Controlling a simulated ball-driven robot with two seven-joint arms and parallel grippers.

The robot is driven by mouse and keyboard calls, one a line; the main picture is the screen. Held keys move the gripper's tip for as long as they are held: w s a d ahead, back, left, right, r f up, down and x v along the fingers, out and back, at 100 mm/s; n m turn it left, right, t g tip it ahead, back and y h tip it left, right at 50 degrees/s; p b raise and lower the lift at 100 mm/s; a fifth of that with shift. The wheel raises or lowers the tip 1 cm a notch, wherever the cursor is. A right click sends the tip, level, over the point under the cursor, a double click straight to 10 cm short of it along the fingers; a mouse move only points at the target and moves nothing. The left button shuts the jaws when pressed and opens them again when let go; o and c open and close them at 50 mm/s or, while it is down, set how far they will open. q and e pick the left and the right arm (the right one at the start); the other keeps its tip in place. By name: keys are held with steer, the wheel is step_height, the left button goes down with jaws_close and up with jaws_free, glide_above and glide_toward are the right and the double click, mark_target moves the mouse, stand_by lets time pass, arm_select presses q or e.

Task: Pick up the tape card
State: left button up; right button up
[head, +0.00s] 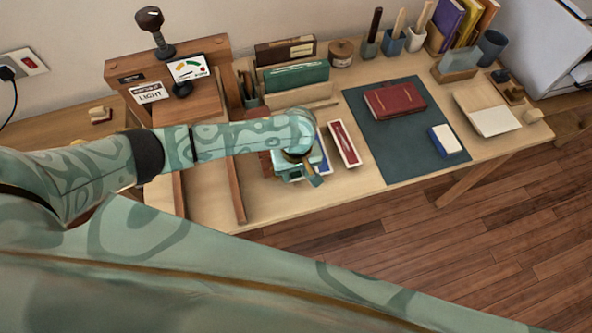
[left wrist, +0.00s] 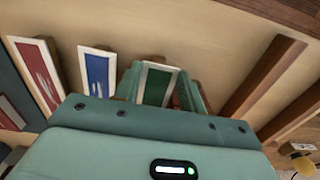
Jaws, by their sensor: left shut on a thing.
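My left gripper (head: 299,172) reaches down over the front of the desk, left of the cards. In the left wrist view its two fingers stand on either side of a green card (left wrist: 157,86) with a pale border and are shut on it. A blue card (left wrist: 97,70) and a red card (left wrist: 38,75), both white-bordered, lie beside it. The red card also shows in the head view (head: 344,143). The blue card is mostly hidden there by the gripper. I cannot read which card carries tape. My right gripper is out of view.
A dark mat (head: 400,150) with a red book (head: 395,99) and a blue-and-white block (head: 445,141) lies to the right. A wooden press (head: 170,75) stands at the left, with wooden rails (head: 231,160) running forward. Card holders (head: 297,78) stand behind the gripper.

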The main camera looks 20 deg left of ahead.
arm_select(q)
steer(key=r, duration=0.1)
steer(key=r+p, duration=0.1)
steer(key=r, duration=0.1)
steer(key=r+p, duration=0.1)
steer(key=shift+s+d+r, duration=0.25)
steer(key=shift+d, duration=0.15)
steer(key=s+d+r+p, duration=0.7)
steer(key=s+d+r, duration=0.1)
steer(key=d, duration=0.1)
steer(key=shift+s+d, duration=0.4)
